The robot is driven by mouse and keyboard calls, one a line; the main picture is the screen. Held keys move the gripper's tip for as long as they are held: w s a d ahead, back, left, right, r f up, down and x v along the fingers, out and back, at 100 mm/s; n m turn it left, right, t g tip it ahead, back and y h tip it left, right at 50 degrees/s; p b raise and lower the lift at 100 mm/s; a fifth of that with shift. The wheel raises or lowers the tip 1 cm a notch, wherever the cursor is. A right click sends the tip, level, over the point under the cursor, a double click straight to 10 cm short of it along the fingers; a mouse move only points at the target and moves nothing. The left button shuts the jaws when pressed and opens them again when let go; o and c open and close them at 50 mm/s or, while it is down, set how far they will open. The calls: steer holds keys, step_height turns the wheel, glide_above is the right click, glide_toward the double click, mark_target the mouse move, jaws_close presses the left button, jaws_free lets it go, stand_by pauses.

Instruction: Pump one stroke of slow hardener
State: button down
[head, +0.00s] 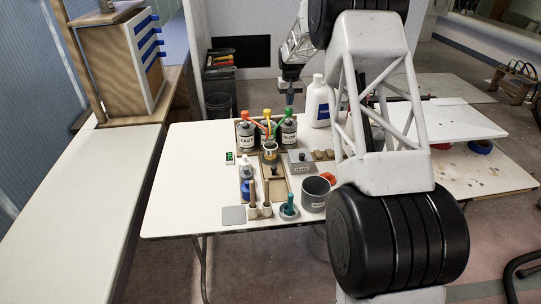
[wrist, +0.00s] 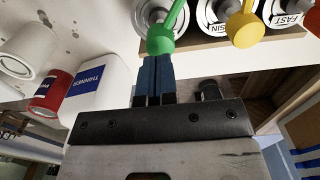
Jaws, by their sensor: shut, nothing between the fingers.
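The slow hardener can (head: 289,135), labelled SLOW, stands at the right of a row of three pump cans on the white table. Its green pump head (head: 289,115) also shows in the wrist view (wrist: 161,39). My gripper (head: 290,103) is upright just above this green head. In the wrist view, my gripper's blue-grey fingers (wrist: 153,62) are together and empty, with their tips at the green head's edge. I cannot tell whether they touch it. The resin can's yellow pump head (wrist: 242,30) and the can labelled FAST (head: 245,137) are beside it.
A white thinner jug (head: 318,103) stands close to the right of the pump cans. The table's left side is bare.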

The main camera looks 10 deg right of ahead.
steer(key=shift+r, duration=1.5)
steer(key=shift+s+r, duration=0.25)
steer(key=s+a+r, duration=0.1)
steer(key=s+r, duration=0.5)
steer(key=s, duration=0.5)
steer(key=s+a+r+t, duration=0.1)
steer(key=s+r, duration=0.5)
steer(key=s, duration=0.5)
steer(key=s+a+r, duration=0.1)
steer(key=s+r, duration=0.5)
steer(key=s, duration=0.6)
steer(key=s+f, duration=0.3)
steer(key=s, duration=1.5)
steer(key=s+a+f+t, duration=0.1)
steer(key=s+f, duration=0.2)
steer(key=s, duration=1.5)
steer(key=shift+a+t, duration=0.3)
